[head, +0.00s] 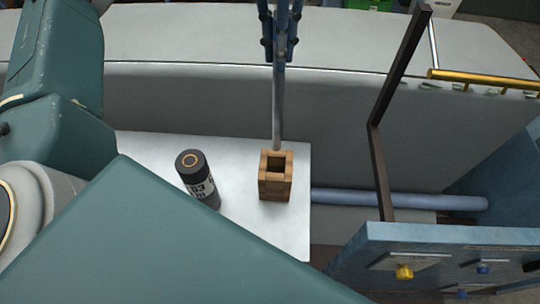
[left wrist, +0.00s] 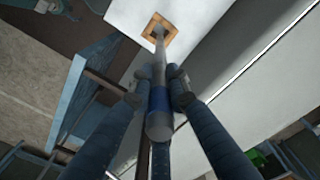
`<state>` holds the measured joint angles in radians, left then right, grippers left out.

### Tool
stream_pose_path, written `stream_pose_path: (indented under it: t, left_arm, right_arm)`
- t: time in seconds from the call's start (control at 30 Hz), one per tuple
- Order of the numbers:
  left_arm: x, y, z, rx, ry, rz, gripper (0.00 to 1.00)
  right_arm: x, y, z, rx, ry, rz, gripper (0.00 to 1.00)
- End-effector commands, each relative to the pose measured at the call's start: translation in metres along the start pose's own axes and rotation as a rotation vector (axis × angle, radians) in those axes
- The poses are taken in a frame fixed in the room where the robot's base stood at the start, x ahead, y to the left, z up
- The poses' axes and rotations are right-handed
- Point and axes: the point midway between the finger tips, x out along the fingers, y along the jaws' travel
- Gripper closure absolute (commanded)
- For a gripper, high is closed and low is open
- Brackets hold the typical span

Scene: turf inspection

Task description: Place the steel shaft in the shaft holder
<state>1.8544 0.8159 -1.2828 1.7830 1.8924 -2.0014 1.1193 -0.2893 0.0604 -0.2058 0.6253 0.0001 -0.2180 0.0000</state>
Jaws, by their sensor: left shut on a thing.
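My left gripper (head: 280,48) is at the top middle of the head view, shut on the steel shaft (head: 278,115). The shaft is a thin grey rod that hangs down from the fingers. The shaft holder (head: 275,190) is a small square wooden block with a dark opening on top. In the head view the shaft's lower end meets the holder's back rim. In the left wrist view the shaft (left wrist: 159,65) runs from the gripper (left wrist: 155,91) to the holder (left wrist: 154,22), its far end overlapping the opening. I cannot tell whether it touches. My right gripper is not in view.
A black cylinder (head: 198,180) with white print stands left of the holder on the white surface (head: 235,235). A dark bar (head: 379,165), a blue roller (head: 400,199) and a blue panel with knobs (head: 450,240) are at the right. A grey wall rises behind.

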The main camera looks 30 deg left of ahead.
Motion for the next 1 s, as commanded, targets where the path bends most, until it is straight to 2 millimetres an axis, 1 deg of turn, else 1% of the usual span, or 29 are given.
stream_pose_path:
  t: [0.07,0.17,0.4,0.47,0.53,0.7,0.87,1.0]
  left_arm:
    - [0.004,0.0,0.0,0.0,-0.001,0.0,1.0]
    - [0.022,0.0,0.001,0.001,-0.005,0.0,1.0]
    - [0.086,0.0,0.001,0.001,-0.007,0.001,1.0]
    - [0.101,-0.001,0.001,0.0,-0.006,0.0,1.0]
    - [0.118,-0.001,0.002,-0.001,-0.006,-0.001,1.0]
    - [0.146,-0.001,0.001,-0.001,-0.001,-0.002,1.0]
    - [0.159,-0.001,0.0,-0.002,0.001,-0.001,1.0]
    - [0.178,-0.001,0.001,-0.001,-0.002,-0.001,1.0]
  right_arm:
    - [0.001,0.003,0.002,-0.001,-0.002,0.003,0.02]
    - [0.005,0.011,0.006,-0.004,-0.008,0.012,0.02]
    - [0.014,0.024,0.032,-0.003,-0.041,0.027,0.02]
    - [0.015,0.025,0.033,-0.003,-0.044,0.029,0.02]
    - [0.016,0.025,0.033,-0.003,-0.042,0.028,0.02]
    - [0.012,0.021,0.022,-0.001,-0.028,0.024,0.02]
    - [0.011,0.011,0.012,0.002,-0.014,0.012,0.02]
    - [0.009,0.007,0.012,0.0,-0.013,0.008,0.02]
